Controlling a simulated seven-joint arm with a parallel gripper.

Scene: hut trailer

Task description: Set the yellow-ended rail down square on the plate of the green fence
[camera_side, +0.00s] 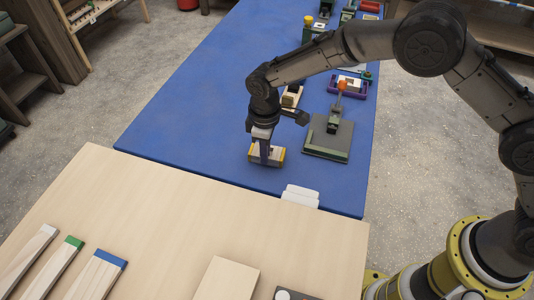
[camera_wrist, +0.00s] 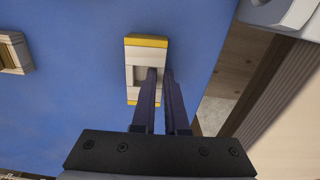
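The yellow-ended rail (camera_side: 279,154) is a pale block with yellow ends, at the near part of the blue table in the side view. My gripper (camera_side: 265,160) points down at the rail's middle. Its two dark fingers (camera_wrist: 160,72) are close together with a narrow gap; whether they grip the rail is unclear. The plate's visible top is mostly bare.
A wooden block (camera_side: 292,97) lies behind my gripper. A purple tray (camera_side: 348,86) and other fixtures stand farther back. A white object (camera_side: 300,195) sits at the blue table's near edge. The table's left side is clear.

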